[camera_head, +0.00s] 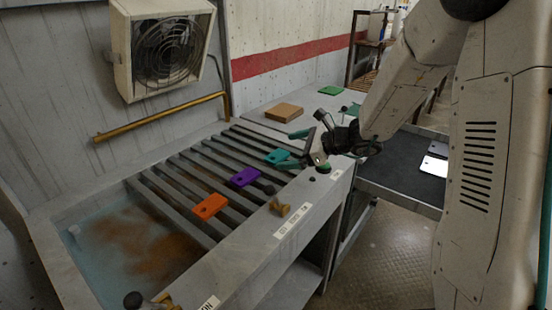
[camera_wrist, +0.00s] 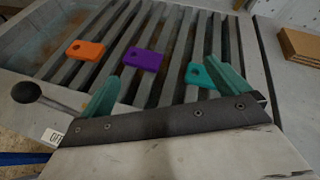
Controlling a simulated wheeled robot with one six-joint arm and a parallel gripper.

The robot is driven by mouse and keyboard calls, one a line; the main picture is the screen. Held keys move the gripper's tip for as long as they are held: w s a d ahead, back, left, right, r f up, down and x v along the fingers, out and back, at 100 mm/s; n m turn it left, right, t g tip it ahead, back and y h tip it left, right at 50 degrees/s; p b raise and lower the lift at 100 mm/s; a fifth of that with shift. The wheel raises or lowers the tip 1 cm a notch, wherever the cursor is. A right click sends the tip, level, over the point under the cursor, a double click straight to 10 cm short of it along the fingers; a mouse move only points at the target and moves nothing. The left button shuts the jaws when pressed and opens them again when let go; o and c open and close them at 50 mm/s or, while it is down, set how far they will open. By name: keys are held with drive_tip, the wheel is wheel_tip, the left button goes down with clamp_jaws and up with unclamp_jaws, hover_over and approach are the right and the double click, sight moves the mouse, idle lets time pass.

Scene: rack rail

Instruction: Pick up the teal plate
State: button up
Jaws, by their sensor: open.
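The teal plate (camera_head: 277,156) lies flat on the slatted rack (camera_head: 190,165), to the right of the purple plate (camera_head: 244,177). In the wrist view the teal plate (camera_wrist: 196,75) is partly hidden behind the right finger. My gripper (camera_head: 292,149) is open and empty, with teal fingers spread apart. It is above the rack's right part, close to the teal plate. In the wrist view the fingers (camera_wrist: 163,82) stand wide apart, with the purple plate (camera_wrist: 143,60) seen beyond the gap.
An orange plate (camera_head: 209,206) lies on the rack to the left. A brown block (camera_head: 285,111) and a green plate (camera_head: 330,91) lie on the back counter. A brass knob (camera_head: 279,207) and a ball-ended lever (camera_wrist: 40,96) are along the front edge. A brass rail (camera_head: 160,117) runs along the wall.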

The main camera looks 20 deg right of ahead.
sight(281, 157)
drive_tip(key=w+d+f+m+t+h, duration=0.2)
drive_tip(key=w+d+f+m, duration=0.3)
drive_tip(key=d+f, duration=0.1)
drive_tip(key=shift+m+t+h, duration=0.3)
drive_tip(key=shift+m, duration=0.2)
drive_tip(key=x, duration=0.8)
drive_tip(key=shift+f, duration=0.4)
drive_tip(key=c, duration=1)
